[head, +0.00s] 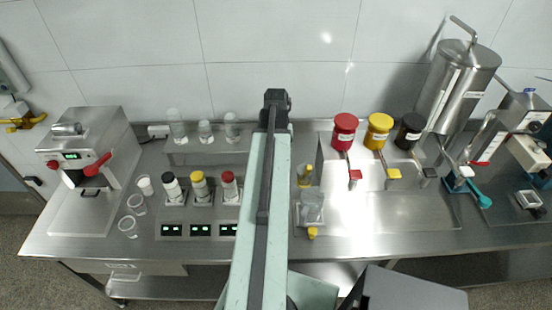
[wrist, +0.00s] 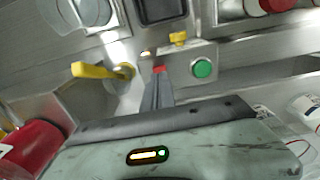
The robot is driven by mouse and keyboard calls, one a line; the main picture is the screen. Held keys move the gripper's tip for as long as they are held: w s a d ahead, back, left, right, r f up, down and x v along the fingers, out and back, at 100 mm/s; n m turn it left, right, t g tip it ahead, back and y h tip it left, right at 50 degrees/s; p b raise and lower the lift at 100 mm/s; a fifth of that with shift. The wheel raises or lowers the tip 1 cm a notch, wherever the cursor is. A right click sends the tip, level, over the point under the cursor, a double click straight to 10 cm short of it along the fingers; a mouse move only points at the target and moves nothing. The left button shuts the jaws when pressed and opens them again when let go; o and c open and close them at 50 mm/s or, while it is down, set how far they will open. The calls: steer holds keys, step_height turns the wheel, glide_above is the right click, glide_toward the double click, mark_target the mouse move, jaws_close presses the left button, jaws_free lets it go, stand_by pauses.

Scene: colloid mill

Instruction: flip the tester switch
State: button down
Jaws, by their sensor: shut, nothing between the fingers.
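In the wrist view a metal box with a black screen (wrist: 162,9) carries a yellow knob (wrist: 180,38) and a round green button (wrist: 202,68). I take it for the tester, but no label can be read. A small red part (wrist: 159,69) shows right at the tips of my gripper (wrist: 157,82); I cannot tell whether it is the switch or whether they touch. My gripper is shut, with its narrow grey fingers together and nothing held. In the head view my arm covers the middle of the bench, and neither the fingers nor the green button shows.
A yellow lever (wrist: 100,71) lies left of my fingers, and a red container (wrist: 32,148) is at lower left. In the head view, red (head: 345,131), yellow (head: 378,130) and black (head: 409,131) containers stand right of my arm. Several bottles and cups stand left.

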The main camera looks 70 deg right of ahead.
step_height(320, 180, up, 5)
steer(key=p, duration=0.3)
steer(key=shift+f+p, duration=0.2)
steer(key=shift+p, duration=0.2)
steer(key=shift+s, duration=0.15)
